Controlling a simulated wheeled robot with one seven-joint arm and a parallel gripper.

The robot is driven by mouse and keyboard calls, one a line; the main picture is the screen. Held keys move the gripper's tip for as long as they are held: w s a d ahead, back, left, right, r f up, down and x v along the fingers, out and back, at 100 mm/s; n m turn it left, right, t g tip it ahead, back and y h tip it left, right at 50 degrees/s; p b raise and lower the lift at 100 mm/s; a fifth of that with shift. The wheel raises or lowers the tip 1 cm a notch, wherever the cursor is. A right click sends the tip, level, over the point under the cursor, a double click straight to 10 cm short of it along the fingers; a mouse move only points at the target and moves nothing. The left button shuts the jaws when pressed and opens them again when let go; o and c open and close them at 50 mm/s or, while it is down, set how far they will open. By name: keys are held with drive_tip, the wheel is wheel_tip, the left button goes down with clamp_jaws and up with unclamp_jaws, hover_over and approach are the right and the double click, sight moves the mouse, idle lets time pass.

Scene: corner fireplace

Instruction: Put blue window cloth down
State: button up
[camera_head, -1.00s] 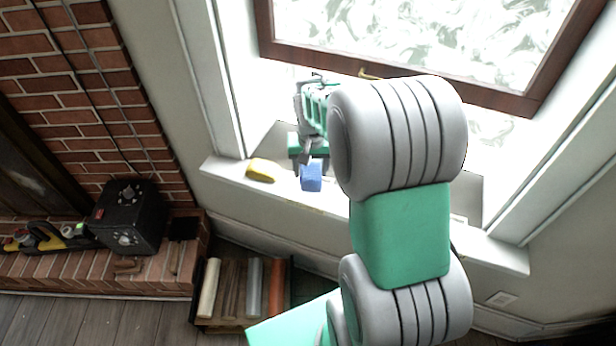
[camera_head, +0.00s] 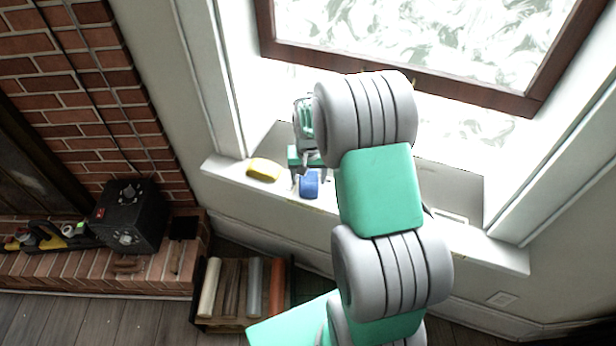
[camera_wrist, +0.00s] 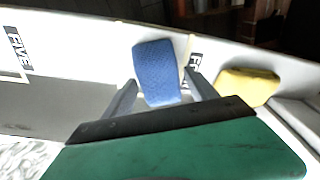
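The blue window cloth (camera_head: 309,184) is a small folded block on the front part of the white window sill (camera_head: 400,223). In the wrist view the blue cloth (camera_wrist: 157,74) lies ahead of my gripper, between the lines of its two fingers. My gripper (camera_head: 309,178) is low over the sill, with its fingers spread on either side of the cloth. The wrist view also shows my gripper (camera_wrist: 163,84) with its fingers apart; a narrow gap shows beside the cloth. My arm hides part of the sill to the right.
A yellow cloth or sponge (camera_head: 264,169) lies on the sill left of the blue one. The window frame (camera_head: 400,72) rises behind. A black box (camera_head: 130,216) stands on the brick hearth, and a crate of rolls (camera_head: 240,289) stands below the sill.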

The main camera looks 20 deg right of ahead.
sight(309, 182)
drive_tip(key=shift+o, duration=1)
drive_tip(key=shift+r, duration=0.3)
wheel_tip(309, 182, up, 10)
drive_tip(key=s+r, duration=0.1)
drive_tip(key=s+a+r+n, duration=0.2)
drive_tip(key=s+a, duration=0.3)
drive_tip(key=s, duration=0.4)
drive_tip(key=s+a+r+n+t, duration=0.1)
drive_tip(key=s+a+r+n, duration=0.1)
drive_tip(key=s+a, duration=0.4)
drive_tip(key=s+r, duration=0.1)
drive_tip(key=s, duration=0.2)
drive_tip(key=shift+n+y, duration=0.3)
drive_tip(key=shift+n, duration=0.1)
